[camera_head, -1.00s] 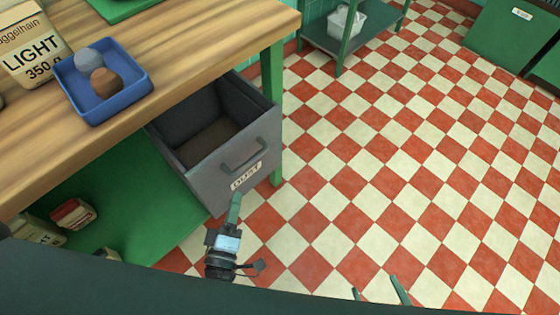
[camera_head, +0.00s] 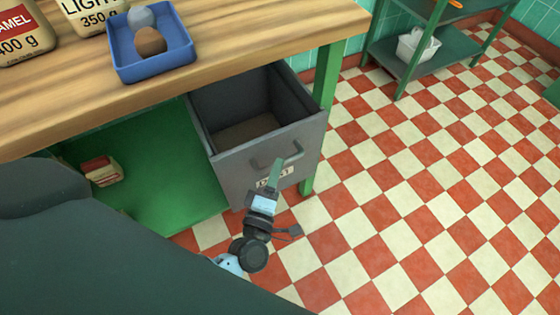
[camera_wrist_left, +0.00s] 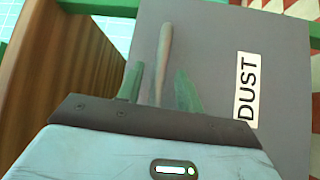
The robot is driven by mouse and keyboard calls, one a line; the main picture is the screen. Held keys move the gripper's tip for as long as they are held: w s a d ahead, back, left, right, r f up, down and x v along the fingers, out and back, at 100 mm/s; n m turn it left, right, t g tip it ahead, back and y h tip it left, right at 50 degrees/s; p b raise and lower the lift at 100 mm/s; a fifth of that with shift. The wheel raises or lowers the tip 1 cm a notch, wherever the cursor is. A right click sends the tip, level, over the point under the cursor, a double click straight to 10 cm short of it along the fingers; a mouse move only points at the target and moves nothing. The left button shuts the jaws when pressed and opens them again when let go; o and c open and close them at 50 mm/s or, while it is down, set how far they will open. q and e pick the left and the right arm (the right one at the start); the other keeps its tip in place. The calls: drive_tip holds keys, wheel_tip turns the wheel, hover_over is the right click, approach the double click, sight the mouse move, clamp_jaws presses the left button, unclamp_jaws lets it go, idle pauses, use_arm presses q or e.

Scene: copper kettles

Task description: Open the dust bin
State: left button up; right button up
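The dust bin (camera_head: 231,173) is a grey drawer-like box under the wooden counter, pulled out with its top open and the inside visible. Its front has a bar handle (camera_head: 296,152) and a DUST label, which my gripper partly covers in the head view. The label (camera_wrist_left: 247,88) is clear in the left wrist view. My left gripper (camera_head: 277,168) is in front of the bin, its fingertips by the handle. In the left wrist view its two green fingers (camera_wrist_left: 160,84) are apart, with the handle (camera_wrist_left: 165,45) showing between them. My right gripper is not in view.
A blue tray (camera_head: 122,66) with two egg-like objects stands on the counter (camera_head: 215,62). A green counter leg (camera_head: 327,85) is close to the bin's right side. A green shelf (camera_head: 440,62) stands at the back. The checkered floor to the right is clear.

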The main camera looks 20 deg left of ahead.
use_arm(q)
drive_tip(key=shift+w+a+r, duration=0.15)
drive_tip(key=shift+w, duration=1.3)
drive_tip(key=shift+c, duration=0.2)
clamp_jaws()
